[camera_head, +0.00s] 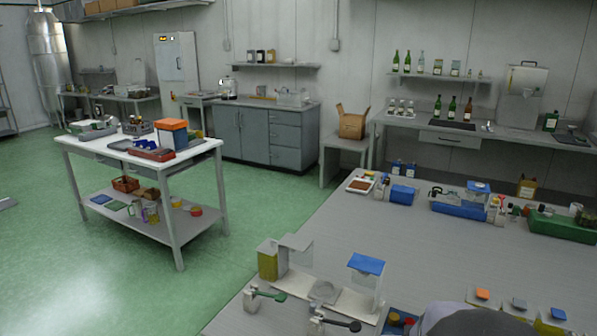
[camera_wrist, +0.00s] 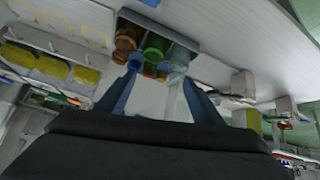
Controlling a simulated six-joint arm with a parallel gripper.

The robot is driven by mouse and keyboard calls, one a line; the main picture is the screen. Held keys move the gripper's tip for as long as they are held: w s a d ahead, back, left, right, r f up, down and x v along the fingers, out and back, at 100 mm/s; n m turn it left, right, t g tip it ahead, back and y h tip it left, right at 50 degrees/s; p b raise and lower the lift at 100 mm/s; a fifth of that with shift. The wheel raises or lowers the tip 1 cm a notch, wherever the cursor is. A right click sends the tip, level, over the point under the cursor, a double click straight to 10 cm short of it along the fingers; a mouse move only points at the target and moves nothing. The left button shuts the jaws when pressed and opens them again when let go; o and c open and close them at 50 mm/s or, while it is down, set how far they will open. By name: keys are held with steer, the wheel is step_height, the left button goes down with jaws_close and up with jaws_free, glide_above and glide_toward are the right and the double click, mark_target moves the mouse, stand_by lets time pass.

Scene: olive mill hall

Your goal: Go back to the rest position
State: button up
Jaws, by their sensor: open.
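My gripper (camera_wrist: 160,100) shows in the wrist view with its two fingers spread apart. Nothing is between the fingers. Beyond the fingertips, in the wrist view, stands a grey box (camera_wrist: 137,18) holding brown, green and clear containers; the gripper is apart from it as far as I can tell. In the head view the gripper is not visible; only a dark rounded part of my arm shows at the bottom edge, covering part of the table.
The grey worktable (camera_head: 330,230) carries scales, a yellow-green tin (camera_head: 268,260), a blue-topped box (camera_head: 366,278) and taps near its front. Blue and green trays stand along its far side. Its middle is clear. A white cart (camera_head: 70,142) stands left on the green floor.

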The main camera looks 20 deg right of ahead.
steer(key=s+a+n+g+y+p, duration=0.2)
steer(key=a+y, duration=0.2)
steer(key=a, duration=1.3)
steer(key=s+a+n+g, duration=0.3)
steer(key=s+a+g, duration=0.1)
steer(key=s+a, duration=0.3)
steer(key=shift+s+a+r+y, duration=0.15)
steer(key=shift+s+a+y, duration=0.2)
steer(key=shift+s, duration=0.4)
